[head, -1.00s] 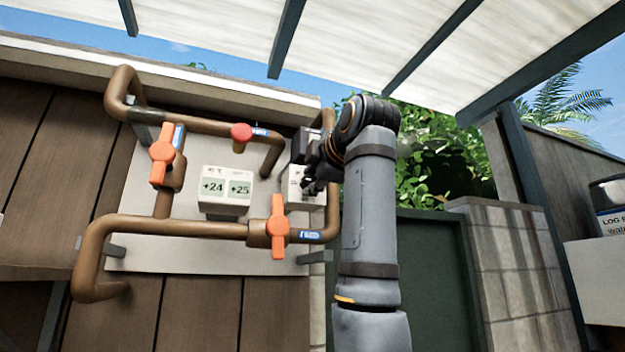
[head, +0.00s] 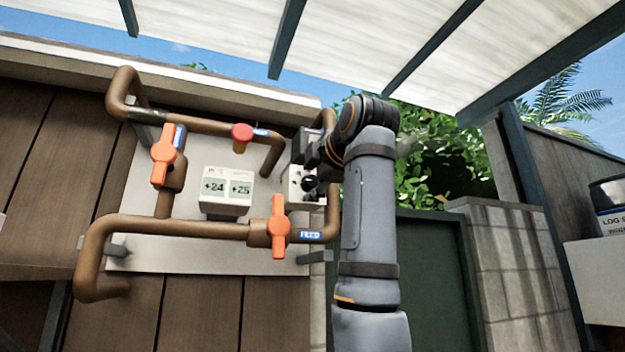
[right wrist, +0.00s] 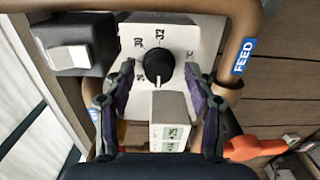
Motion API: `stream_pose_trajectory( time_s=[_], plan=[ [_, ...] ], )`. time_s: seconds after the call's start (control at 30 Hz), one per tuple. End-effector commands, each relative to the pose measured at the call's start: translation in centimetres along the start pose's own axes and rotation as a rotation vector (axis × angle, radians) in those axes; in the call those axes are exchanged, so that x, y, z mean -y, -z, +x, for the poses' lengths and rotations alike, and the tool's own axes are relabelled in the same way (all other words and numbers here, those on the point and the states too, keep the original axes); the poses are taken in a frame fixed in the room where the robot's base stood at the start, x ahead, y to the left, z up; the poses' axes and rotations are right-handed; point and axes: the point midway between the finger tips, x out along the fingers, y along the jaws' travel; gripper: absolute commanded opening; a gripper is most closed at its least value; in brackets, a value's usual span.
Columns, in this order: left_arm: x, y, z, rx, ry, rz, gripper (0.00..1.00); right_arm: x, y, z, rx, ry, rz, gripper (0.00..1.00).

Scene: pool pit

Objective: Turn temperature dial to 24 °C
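The temperature dial is a round black knob (right wrist: 158,67) on a white plate (right wrist: 187,38) with printed numbers; 30 and 32 are readable in the right wrist view. A pale mark shows on its lower edge in that picture. My right gripper (right wrist: 159,78) is open, with one finger on each side of the dial and apart from it. In the head view the dial (head: 309,183) shows just below and left of my right gripper (head: 318,165). A white display box (head: 227,192) left of it reads +24 and +25. My left gripper is out of view.
A dark box with a grey switch (right wrist: 70,45) adjoins the dial plate.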

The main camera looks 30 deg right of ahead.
Motion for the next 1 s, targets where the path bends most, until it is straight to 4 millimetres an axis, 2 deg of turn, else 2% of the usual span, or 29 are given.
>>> stream_pose_trajectory(
  time_s=[0.27,0.37,0.6,0.7,0.83,1.0],
  plan=[
    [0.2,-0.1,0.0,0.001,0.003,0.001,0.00,-0.2,0.0,-0.7,0.001,-0.005,0.001,0.55],
    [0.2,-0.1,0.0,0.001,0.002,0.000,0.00,-0.2,0.0,-2.5,0.001,-0.007,0.002,0.55],
    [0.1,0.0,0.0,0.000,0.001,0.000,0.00,-0.1,0.1,-8.4,0.000,-0.006,0.000,0.55],
    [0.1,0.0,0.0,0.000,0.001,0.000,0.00,-0.1,0.0,-10.3,0.000,-0.005,0.001,0.55],
    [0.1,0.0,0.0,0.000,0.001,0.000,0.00,0.0,0.1,-11.6,-0.001,-0.002,0.000,0.55],
    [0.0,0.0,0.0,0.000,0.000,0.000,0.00,0.0,0.1,-12.1,0.000,-0.001,0.000,0.55]
  ],
)
